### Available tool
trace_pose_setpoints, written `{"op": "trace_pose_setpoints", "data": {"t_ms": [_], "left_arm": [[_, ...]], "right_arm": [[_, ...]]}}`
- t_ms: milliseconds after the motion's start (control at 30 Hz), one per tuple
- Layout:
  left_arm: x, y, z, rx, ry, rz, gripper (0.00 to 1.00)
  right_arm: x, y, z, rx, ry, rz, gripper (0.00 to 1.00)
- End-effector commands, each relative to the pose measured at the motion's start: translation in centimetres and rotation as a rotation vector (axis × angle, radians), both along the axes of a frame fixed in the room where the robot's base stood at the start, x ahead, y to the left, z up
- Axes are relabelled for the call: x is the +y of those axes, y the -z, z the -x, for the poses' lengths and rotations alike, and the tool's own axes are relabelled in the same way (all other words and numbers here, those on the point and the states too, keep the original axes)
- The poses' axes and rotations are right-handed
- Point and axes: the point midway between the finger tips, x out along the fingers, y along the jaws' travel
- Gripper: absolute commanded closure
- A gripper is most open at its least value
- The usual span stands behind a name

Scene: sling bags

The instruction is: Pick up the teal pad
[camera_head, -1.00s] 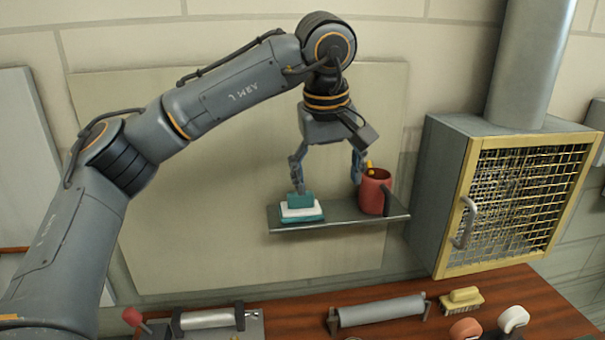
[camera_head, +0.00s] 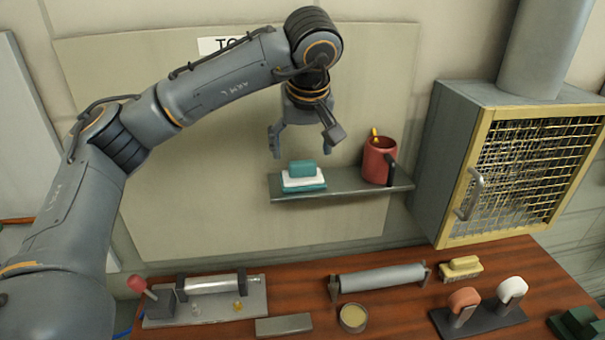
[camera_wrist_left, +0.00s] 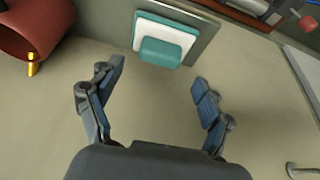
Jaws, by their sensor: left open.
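A teal pad (camera_head: 302,168) with rounded edges lies on top of a white layer (camera_head: 290,181) and a wider teal layer (camera_head: 312,188), at the left end of a small grey wall shelf (camera_head: 345,187). The pad also shows in the left wrist view (camera_wrist_left: 160,53), ahead of and between the fingers. My left gripper (camera_head: 303,143) hangs above the pad with its fingers spread and nothing between them. It also shows open in the left wrist view (camera_wrist_left: 157,82). My right gripper is in neither view.
A red mug (camera_head: 378,160) holding something yellow stands on the shelf's right end. A mesh-fronted cabinet (camera_head: 520,170) is to its right. Below, a wooden bench (camera_head: 240,325) carries a grey roller (camera_head: 380,278), a brush (camera_head: 461,267) and stamps (camera_head: 480,310).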

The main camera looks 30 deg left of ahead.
Motion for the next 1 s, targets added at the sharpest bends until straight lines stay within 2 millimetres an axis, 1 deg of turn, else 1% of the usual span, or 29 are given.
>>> {"op": "trace_pose_setpoints", "data": {"t_ms": [33,133,200,300,400,567,600,667,700,767,800,867,900,1000], "left_arm": [[0.1,0.4,-0.1,0.006,0.0,-0.002,0.21],[0.2,1.8,-0.4,0.007,0.001,-0.002,0.21],[0.4,2.9,-0.7,0.006,-0.001,0.0,0.21],[0.6,3.9,-1.0,0.005,0.0,0.0,0.21],[0.6,4.4,-1.2,0.003,0.001,0.0,0.21],[0.6,4.4,-1.2,0.003,0.001,0.0,0.21],[0.6,4.4,-1.2,0.003,0.001,0.0,0.25],[0.6,4.4,-1.2,0.002,0.001,0.0,0.37],[0.6,4.4,-1.2,0.002,0.001,0.0,0.45],[0.6,4.4,-1.2,0.002,0.001,0.0,0.57],[0.6,4.4,-1.2,0.002,0.001,0.0,0.66],[0.6,4.4,-1.2,0.002,0.001,0.0,0.78],[0.6,4.4,-1.2,0.002,0.001,0.0,0.79],[0.6,4.4,-1.2,0.002,0.001,0.0,0.79]], "right_arm": [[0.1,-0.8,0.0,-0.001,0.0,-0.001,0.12],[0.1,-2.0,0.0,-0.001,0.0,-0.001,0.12],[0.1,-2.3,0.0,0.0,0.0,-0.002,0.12],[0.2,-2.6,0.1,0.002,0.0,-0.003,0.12],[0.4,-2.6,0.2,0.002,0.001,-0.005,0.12],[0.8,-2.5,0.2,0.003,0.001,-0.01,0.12],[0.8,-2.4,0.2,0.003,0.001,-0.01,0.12],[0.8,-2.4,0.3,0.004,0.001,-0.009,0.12],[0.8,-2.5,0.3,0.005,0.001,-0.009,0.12],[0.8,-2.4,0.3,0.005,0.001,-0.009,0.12],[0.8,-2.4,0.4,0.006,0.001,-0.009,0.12],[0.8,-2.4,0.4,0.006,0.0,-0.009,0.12],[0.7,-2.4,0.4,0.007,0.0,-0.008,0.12],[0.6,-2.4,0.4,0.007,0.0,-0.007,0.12]]}}
